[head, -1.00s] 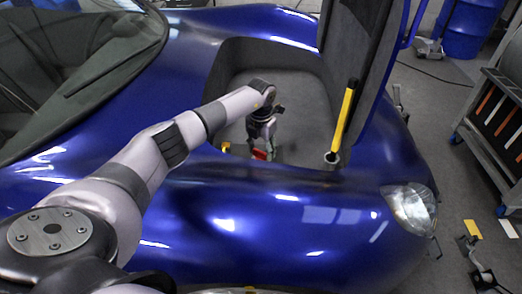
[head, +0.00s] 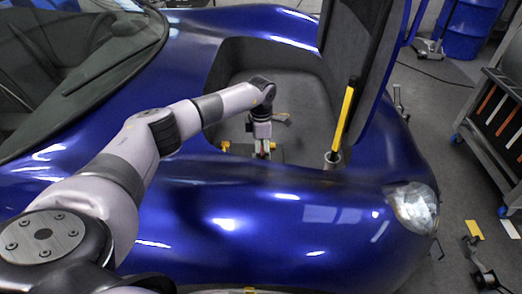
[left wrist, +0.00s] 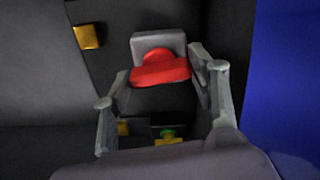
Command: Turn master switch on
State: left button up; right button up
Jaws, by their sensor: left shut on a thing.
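The master switch is a red key-like handle (left wrist: 160,70) on a grey block, upper middle of the left wrist view. In the head view a small red part (head: 265,149) shows low in the car's open front compartment (head: 300,110). My left gripper (head: 263,154) reaches down there, and its fingers (left wrist: 160,80) stand on either side of the red handle, closed on it. The exact contact is partly hidden. A dark shape at the lower right edge, apparently my right gripper (head: 474,243), hangs over the floor; its jaws are unclear.
A raised dark panel (head: 360,60) bounds the compartment on the right. A yellow block (left wrist: 88,36) is left of the switch. A tool cart (head: 495,125) stands at right.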

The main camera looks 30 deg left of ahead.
pick_arm(q)
jog(key=shift+m, duration=0.7)
jog(key=o, duration=1.2)
jog(key=shift+c, duration=0.2)
notch_tip(320, 180, up, 12)
